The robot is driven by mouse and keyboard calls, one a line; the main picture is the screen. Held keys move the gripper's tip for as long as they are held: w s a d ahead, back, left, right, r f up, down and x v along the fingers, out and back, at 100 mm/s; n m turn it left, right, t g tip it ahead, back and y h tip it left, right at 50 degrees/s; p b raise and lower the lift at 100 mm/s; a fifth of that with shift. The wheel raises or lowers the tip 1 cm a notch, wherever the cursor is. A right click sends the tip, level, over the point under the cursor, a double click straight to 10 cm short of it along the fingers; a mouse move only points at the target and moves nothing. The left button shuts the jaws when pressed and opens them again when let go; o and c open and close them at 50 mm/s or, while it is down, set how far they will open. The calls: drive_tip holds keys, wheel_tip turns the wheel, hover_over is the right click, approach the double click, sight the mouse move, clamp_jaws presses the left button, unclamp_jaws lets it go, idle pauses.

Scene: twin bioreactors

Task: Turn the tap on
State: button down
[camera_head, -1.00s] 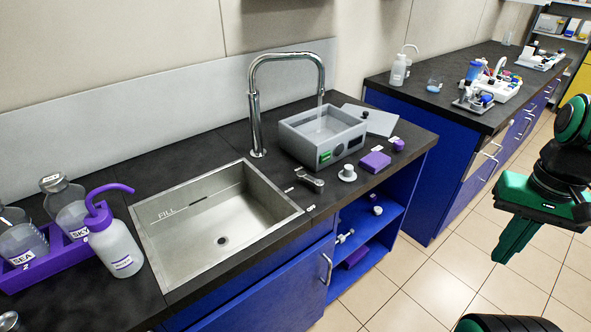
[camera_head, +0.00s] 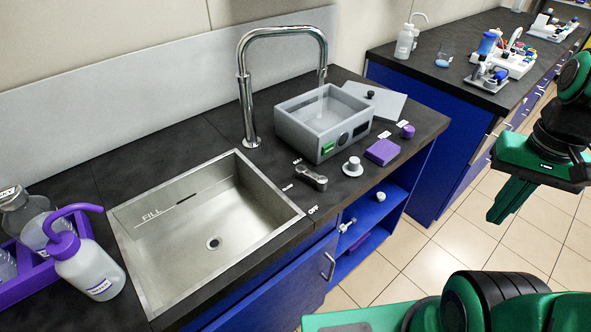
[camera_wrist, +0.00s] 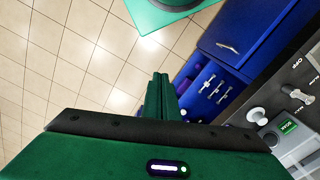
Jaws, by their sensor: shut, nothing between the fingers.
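The tap is a tall chrome gooseneck (camera_head: 245,95) behind the sink, its spout hanging over a grey water bath. The lever also shows at the right of the wrist view (camera_wrist: 291,103). My gripper (camera_head: 500,212) is shut and empty, fingers pointing down over the floor, well right of the lever and apart from it. Its fingers also show in the wrist view (camera_wrist: 160,88).
The steel sink (camera_head: 150,262) is left of the lever. The grey bath (camera_head: 320,145), a white knob (camera_head: 353,167) and a purple block (camera_head: 382,152) are close by on its right. A wash bottle (camera_head: 85,262) stands at left. Open floor (camera_head: 460,245) lies before the blue cabinets.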

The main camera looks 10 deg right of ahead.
drive_tip(key=w+a+r+h, duration=0.15)
drive_tip(key=w+a, duration=0.25)
drive_tip(key=w, duration=0.4)
drive_tip(key=m+t+h, duration=0.1)
drive_tip(key=m+t, duration=0.1)
drive_tip(key=t, duration=0.1)
approach(302, 173)
drive_tip(key=s+a+r, duration=0.1)
drive_tip(key=s+a, duration=0.4)
drive_tip(key=shift+h, duration=0.25)
drive_tip(key=x, duration=0.8)
drive_tip(key=shift+w+d, duration=0.25)
drive_tip(key=shift+d, duration=0.05)
drive_tip(key=shift+w+d+f, duration=0.15)
drive_tip(key=shift+w+d, duration=0.35)
drive_tip(key=shift+w, duration=0.05)
drive_tip(key=shift+w+d+f, duration=0.2)
drive_tip(key=shift+w+d, duration=0.3)
drive_tip(key=shift+w, duration=0.05)
drive_tip(key=shift+w+d, duration=0.45)
drive_tip(key=shift+w+d+m, duration=0.45)
drive_tip(key=shift+w+m, duration=0.2)
drive_tip(key=shift+m, duration=0.25)
